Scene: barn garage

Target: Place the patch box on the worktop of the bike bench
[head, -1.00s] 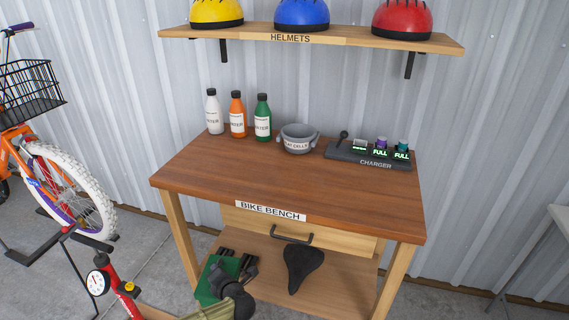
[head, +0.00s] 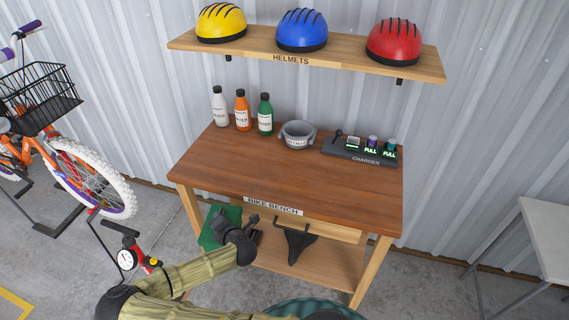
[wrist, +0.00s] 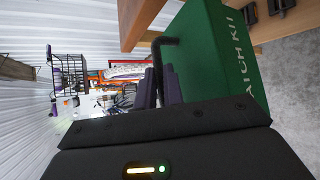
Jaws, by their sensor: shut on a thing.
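The patch box is a green box (head: 212,228) with white lettering, partly cut off in the wrist view (wrist: 217,52). My gripper (head: 240,232) is shut on it, with a black bar like a handle between the fingers in the wrist view (wrist: 160,88). In the head view the box appears below the worktop's front edge, near the bench's left legs. The gripper and wrist cover its right side. The brown worktop (head: 285,178) of the bike bench (head: 273,207) has a bare middle and front.
White, orange and green bottles (head: 241,110), a grey bowl (head: 297,134) and a charger (head: 360,150) line the worktop's back. A helmet shelf (head: 340,62) hangs above. A black saddle (head: 295,247) is below the drawer. A red pump (head: 148,265) and bike (head: 95,180) are left.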

